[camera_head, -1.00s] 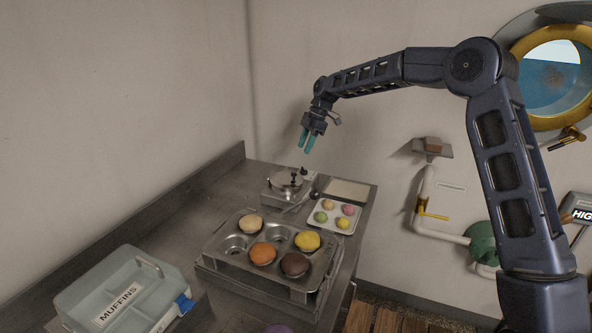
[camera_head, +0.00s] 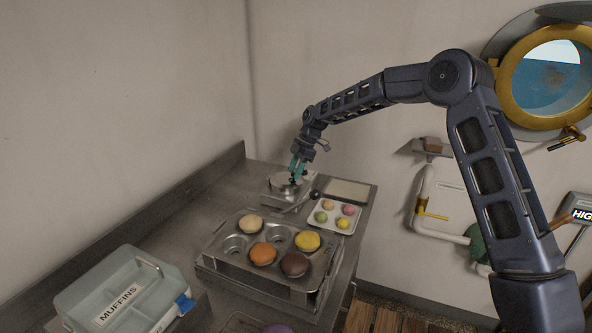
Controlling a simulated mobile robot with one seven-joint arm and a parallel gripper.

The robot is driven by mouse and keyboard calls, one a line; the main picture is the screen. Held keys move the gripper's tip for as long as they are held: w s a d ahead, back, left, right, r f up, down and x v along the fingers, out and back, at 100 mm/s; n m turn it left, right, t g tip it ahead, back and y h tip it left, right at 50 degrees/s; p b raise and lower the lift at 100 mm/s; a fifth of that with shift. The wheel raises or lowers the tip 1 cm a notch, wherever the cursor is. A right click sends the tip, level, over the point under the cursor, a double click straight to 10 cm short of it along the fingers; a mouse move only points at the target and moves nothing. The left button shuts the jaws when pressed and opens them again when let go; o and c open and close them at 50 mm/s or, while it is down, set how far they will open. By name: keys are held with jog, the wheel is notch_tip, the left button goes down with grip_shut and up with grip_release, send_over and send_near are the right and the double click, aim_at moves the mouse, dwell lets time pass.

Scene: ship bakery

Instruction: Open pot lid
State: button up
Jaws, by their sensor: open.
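The pot (camera_head: 277,191) is a small metal vessel near the back of the steel counter. Its lid (camera_head: 283,182) lies on top, with a dark knob that my gripper partly hides. My gripper (camera_head: 296,176) has teal fingers and points down at the lid from above. The fingers are open and close around or beside the knob; I cannot tell whether they touch it.
A muffin tin (camera_head: 228,256) with several muffins stands in front of the pot. A white tray (camera_head: 338,228) of small colored pastries is to the right. A lidded MUFFINS box (camera_head: 105,275) sits at front left. A dark-knobbed handle (camera_head: 314,194) juts beside the pot.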

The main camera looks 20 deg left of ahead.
jog(key=shift+c, duration=0.2)
grip_shut()
